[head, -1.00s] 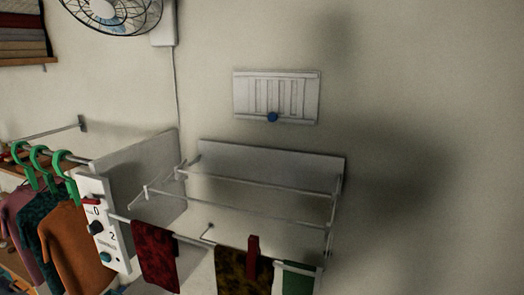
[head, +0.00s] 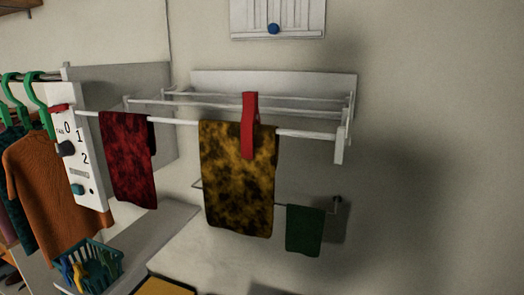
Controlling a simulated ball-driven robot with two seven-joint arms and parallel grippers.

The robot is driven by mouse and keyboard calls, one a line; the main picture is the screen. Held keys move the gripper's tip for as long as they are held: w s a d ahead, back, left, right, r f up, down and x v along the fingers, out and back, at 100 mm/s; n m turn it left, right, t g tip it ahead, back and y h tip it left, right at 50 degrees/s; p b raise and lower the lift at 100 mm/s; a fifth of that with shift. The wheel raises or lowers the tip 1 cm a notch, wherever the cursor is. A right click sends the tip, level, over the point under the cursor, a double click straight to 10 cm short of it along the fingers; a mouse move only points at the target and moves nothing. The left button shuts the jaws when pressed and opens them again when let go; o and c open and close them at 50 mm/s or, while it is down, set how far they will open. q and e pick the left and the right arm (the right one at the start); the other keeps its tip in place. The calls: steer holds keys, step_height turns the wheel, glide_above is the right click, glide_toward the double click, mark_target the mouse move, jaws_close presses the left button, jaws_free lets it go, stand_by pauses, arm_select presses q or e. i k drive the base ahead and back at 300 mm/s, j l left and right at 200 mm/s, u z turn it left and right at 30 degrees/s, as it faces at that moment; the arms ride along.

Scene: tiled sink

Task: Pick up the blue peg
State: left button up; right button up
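A teal basket (head: 112,257) sits low at the left of the head view, with small yellow and blue pieces inside. A blue piece (head: 67,271) at its left side may be the blue peg; it is too small and dark to be sure. A yellow piece (head: 80,275) lies beside it. A large red peg (head: 249,125) is clipped over the rack's front bar, on a yellow-brown cloth (head: 238,190). Neither of my grippers is in view.
A white drying rack (head: 340,148) on the wall carries a dark red cloth (head: 128,160). A green cloth (head: 305,231) hangs on a lower rail. A dial panel (head: 80,150) and an orange garment (head: 48,185) on hangers stand left. A yellow-topped object (head: 163,287) shows at the bottom.

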mark_target(67, 264)
steer(key=u, duration=1.35)
